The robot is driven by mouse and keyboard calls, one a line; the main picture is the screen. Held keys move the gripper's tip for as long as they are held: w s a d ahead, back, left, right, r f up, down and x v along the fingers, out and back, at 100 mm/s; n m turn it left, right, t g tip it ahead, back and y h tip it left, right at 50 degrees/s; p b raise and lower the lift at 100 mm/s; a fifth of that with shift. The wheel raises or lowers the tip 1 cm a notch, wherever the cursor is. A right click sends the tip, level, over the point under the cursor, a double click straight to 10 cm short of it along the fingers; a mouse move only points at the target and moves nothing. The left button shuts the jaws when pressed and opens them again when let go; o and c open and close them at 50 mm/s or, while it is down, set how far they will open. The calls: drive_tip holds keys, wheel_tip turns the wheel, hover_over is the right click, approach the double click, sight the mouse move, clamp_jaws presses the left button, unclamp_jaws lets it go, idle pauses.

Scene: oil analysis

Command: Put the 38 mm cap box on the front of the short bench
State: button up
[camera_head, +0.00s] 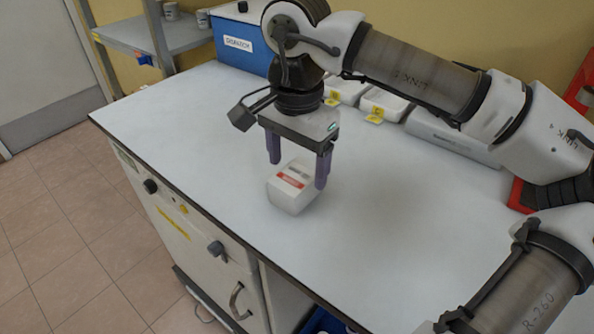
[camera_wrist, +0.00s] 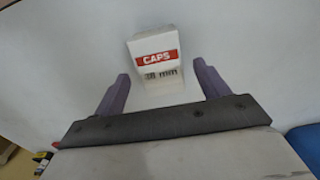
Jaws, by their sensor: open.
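The 38 mm cap box (camera_head: 291,188) is a small white carton with a red label, upright on the pale bench top (camera_head: 400,235) near its front edge. In the wrist view the cap box (camera_wrist: 156,60) shows the words "CAPS" and "38 mm" on its top. My gripper (camera_head: 297,172) is open, with purple fingers pointing down, just above and around the box's near region. In the wrist view my gripper (camera_wrist: 160,86) has a finger on each side of the box's lower end, with gaps visible. Whether the fingers reach below the box top I cannot tell.
A blue bin (camera_head: 245,45) stands at the back left of the bench. White trays with yellow tags (camera_head: 375,115) and a grey case (camera_head: 450,137) line the back wall. A red item (camera_head: 522,195) is at the right. The bench's front left is clear.

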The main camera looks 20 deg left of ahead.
sight(297, 175)
wheel_tip(297, 175, up, 9)
idle(0.5)
